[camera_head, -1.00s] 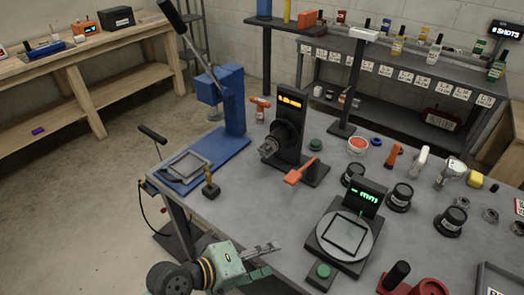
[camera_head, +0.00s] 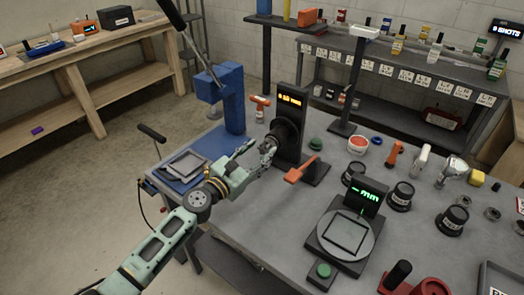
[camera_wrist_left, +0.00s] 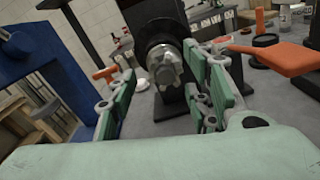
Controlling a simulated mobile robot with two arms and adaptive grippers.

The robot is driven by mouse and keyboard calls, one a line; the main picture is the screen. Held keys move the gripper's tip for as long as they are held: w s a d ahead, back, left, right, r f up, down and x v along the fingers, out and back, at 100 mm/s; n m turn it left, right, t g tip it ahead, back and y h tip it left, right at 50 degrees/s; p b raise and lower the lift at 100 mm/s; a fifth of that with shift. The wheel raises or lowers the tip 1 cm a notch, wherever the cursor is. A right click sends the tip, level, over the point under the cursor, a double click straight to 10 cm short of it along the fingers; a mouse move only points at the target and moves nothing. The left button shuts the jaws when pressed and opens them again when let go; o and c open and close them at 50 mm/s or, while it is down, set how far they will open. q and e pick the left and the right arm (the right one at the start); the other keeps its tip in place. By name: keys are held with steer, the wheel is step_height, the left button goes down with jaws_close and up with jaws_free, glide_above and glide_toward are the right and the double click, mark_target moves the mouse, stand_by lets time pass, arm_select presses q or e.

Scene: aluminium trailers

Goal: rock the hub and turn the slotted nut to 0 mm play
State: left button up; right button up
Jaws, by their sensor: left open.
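The black hub (camera_head: 288,134) is on a dark upright stand with a lit orange display (camera_head: 291,100). The grey slotted nut (camera_wrist_left: 165,68) sits at the hub's front in the left wrist view. My left gripper (camera_head: 257,151) is open, its fingers pointing at the nut. In the left wrist view the green-padded fingers (camera_wrist_left: 163,92) spread to either side of the nut. I cannot tell whether they touch it. A green-lit readout (camera_head: 368,193) shows a dash and "mm". My right gripper is not in view.
An orange paddle (camera_head: 302,168) sticks out beside the hub stand. A blue press (camera_head: 228,98) stands left of it. A round-plate gauge (camera_head: 345,235) and black knobbed weights (camera_head: 399,197) occupy the table's right. Bare tabletop (camera_head: 262,215) lies in front.

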arm_select(q)
steer(key=shift+x, duration=1.1)
steer(key=c, duration=1.1)
steer(key=shift+o, duration=0.2)
steer(key=shift+r+m, duration=0.1)
steer(key=shift+m, duration=0.3)
